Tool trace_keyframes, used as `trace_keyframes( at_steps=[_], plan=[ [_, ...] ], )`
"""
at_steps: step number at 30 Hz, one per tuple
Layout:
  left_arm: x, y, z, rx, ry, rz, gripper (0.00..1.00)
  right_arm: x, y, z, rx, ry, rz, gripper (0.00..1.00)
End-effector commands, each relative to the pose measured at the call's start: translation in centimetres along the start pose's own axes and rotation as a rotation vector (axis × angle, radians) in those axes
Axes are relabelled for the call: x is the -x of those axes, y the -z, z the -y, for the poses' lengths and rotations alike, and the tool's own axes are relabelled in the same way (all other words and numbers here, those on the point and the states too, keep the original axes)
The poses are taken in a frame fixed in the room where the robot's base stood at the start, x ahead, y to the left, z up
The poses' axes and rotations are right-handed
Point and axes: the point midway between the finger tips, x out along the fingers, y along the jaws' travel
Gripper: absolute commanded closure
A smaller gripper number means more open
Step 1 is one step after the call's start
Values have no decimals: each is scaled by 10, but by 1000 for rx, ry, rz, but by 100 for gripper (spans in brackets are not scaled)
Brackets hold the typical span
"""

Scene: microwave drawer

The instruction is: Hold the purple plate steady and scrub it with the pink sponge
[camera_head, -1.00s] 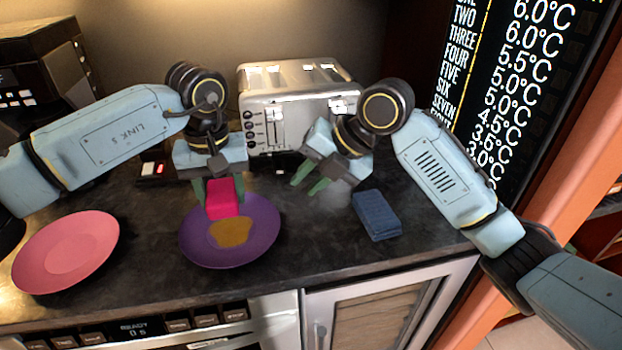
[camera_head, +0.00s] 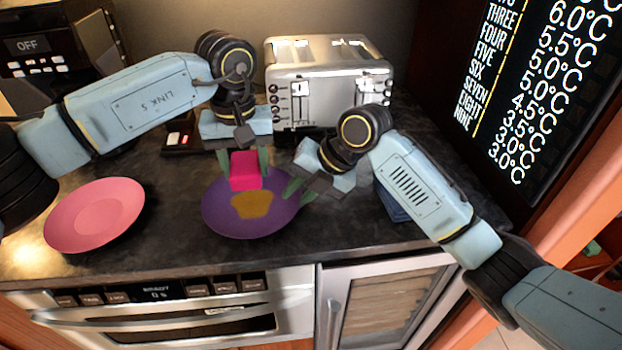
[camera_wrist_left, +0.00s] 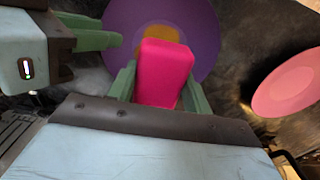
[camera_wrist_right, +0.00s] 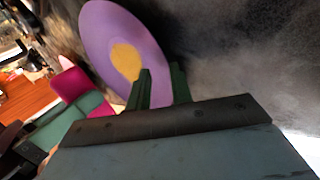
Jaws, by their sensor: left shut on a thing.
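The purple plate (camera_head: 283,217) lies on the dark counter with a yellow-brown stain (camera_head: 250,205) in its middle. My left gripper (camera_head: 244,163) is shut on the pink sponge (camera_head: 246,178), held over the far part of the plate beside the stain. I cannot tell whether the sponge touches the plate. The left wrist view shows the sponge (camera_wrist_left: 163,75) between the two green fingers. My right gripper (camera_head: 298,190) is at the plate's right rim, its fingers apart. In the right wrist view the plate's edge (camera_wrist_right: 150,52) comes close to the fingers; whether it lies between them is unclear.
A pink plate (camera_head: 95,215) lies on the left of the counter. A silver toaster (camera_head: 325,85) stands behind the grippers. A folded blue cloth (camera_head: 391,203) lies right, partly hidden by my right arm. The counter's front edge is clear.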

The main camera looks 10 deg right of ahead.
Motion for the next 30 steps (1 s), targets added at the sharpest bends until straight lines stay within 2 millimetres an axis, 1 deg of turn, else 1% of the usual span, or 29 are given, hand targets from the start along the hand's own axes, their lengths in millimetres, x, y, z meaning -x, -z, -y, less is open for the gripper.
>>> trace_keyframes(
  at_steps=[4, 11, 12, 17, 20, 21, 25, 26, 30],
  plan=[
    [0, 0, 0, 0, 0, 0, 69, -7, 0, 0, 0, -1, 0, 78],
    [0, 0, 0, 0, 0, 0, 69, -8, 0, 0, 1, -1, 0, 78],
    [0, 0, 0, 0, 0, 0, 69, -8, 0, 0, 1, -1, 0, 80],
    [0, 0, 0, 0, 0, 0, 69, -8, 0, 0, 1, -1, 0, 100],
    [0, 0, 0, 0, 0, 0, 69, -8, 0, 0, 1, 0, 0, 100],
    [0, 0, 0, 0, 0, 0, 69, -8, 0, 0, 1, 1, 0, 85],
    [0, 0, 0, 0, 0, 0, 69, -8, 0, 0, 1, 1, 0, 68],
    [0, 0, 0, 0, 0, 0, 69, -8, 0, 0, 1, 1, 0, 65],
    [0, 0, 0, 0, 0, 0, 69, -8, 0, 1, 0, 3, 0, 65]
  ],
)
